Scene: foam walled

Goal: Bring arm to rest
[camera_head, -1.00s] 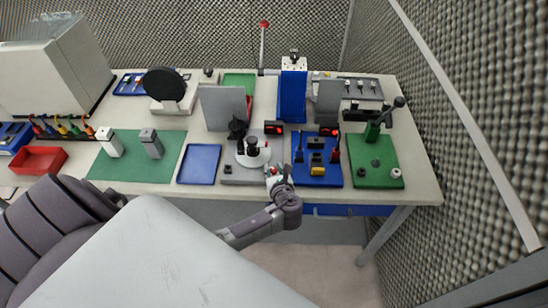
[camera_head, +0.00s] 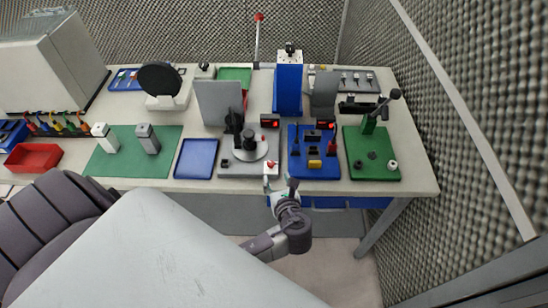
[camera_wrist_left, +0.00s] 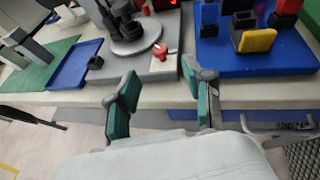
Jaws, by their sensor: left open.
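My left gripper (camera_head: 280,189) is at the front edge of the workbench (camera_head: 222,186) in the head view, in front of the grey plate with the round fixture. In the left wrist view the gripper (camera_wrist_left: 160,98) shows two green-padded fingers spread apart with nothing between them. The fingers are in front of the bench edge, with the grey plate (camera_wrist_left: 150,68) beyond them. My right gripper is in neither view.
A blue board (camera_head: 315,172) with small parts and a green board (camera_head: 385,172) with a lever press lie near the bench front. A blue tray (camera_head: 196,158) lies left of the grey plate. The floor (camera_head: 325,265) before the bench is clear. A foam wall (camera_head: 455,170) stands at right.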

